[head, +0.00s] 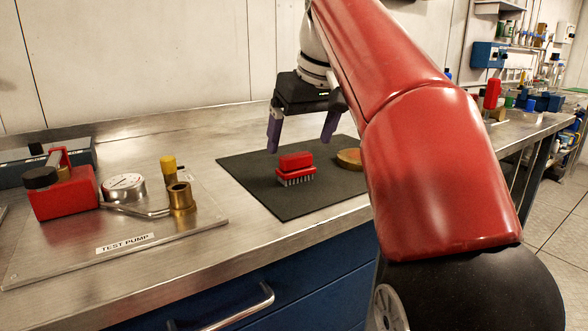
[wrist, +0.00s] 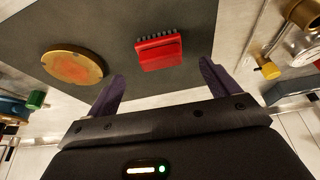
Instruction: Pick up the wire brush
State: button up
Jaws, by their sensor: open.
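The wire brush (head: 296,168) has a red back and grey bristles. It lies bristles down on a dark mat (head: 262,200) on the steel bench. In the wrist view the brush (wrist: 160,53) lies beyond the fingertips, between their lines and a little nearer the right finger. My gripper (head: 302,146) is open and empty, with its two purple fingers pointing down above and behind the brush. The fingers also show in the wrist view (wrist: 163,72), apart from the brush.
A round brass-coloured disc (head: 349,159) lies on the mat right of the brush, partly hidden by my arm. A test pump (head: 65,192) with gauge (head: 124,187) and brass fitting (head: 181,198) stands on a plate to the left. The mat's front part is clear.

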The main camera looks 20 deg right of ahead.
aim_at(297, 155)
jog(key=b+x, duration=0.1)
jog(key=x, duration=0.4)
jog(key=shift+a+f, duration=0.1)
jog(key=shift+f, duration=0.15)
jog(key=shift+c, duration=0.2)
jog(key=c, duration=1.1)
jog(key=shift+r, duration=0.1)
notch_tip(297, 155, up, 8)
jog(key=p, duration=0.3)
jog(key=shift+r, duration=0.95)
